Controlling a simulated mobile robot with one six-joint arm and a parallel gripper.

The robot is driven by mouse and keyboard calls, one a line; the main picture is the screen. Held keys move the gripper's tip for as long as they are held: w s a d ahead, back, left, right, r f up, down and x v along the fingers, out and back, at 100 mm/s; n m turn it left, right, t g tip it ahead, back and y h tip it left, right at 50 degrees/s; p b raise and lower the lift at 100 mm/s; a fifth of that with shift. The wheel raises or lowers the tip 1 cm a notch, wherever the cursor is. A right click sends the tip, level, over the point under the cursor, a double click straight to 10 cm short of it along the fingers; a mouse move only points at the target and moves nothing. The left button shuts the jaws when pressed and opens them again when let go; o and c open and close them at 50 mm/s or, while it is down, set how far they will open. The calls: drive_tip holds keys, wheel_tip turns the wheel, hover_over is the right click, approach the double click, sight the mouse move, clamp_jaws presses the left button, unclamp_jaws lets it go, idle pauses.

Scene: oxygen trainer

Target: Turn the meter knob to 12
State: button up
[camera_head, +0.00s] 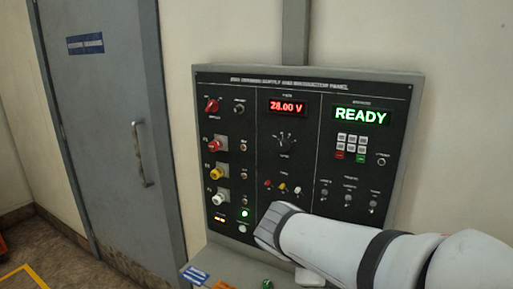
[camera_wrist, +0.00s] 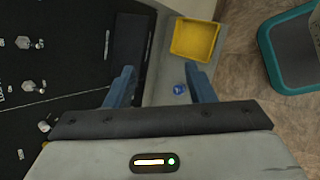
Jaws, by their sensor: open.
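The meter knob (camera_head: 285,141) is a black rotary knob with a ring of small marks. It sits in the middle column of the black panel (camera_head: 303,222), below a red display (camera_head: 287,107) reading 28.00 V. Its pointer direction is too small to read. My gripper shows in the wrist view (camera_wrist: 162,82) with its two blue fingers apart and nothing between them. In the head view my white forearm reaches in from the lower right, its end in front of the panel's lower middle, below the knob. The fingers are not clear there. The knob cannot be made out in the wrist view.
A red selector (camera_head: 212,105), red, yellow and white knobs line the panel's left; a keypad (camera_head: 351,147) and green READY display (camera_head: 361,115) are right. A ledge below holds a yellow tray (camera_wrist: 195,40) and small blue object (camera_wrist: 179,89). A teal-rimmed bin (camera_wrist: 268,50) stands beyond.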

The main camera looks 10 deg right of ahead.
drive_tip(key=w+a+r+n+t+h, duration=0.3)
drive_tip(key=w+r+n+t, duration=0.2)
drive_tip(key=w+r+n, duration=0.45)
drive_tip(key=n+t+p, duration=0.2)
drive_tip(key=n+t, duration=0.4)
drive_tip(key=n, duration=0.2)
approach(282, 148)
drive_tip(key=x, duration=0.8)
drive_tip(key=shift+r, duration=0.1)
drive_tip(key=shift+s, duration=0.1)
drive_tip(key=shift+c, duration=0.3)
drive_tip(key=c, duration=0.9)
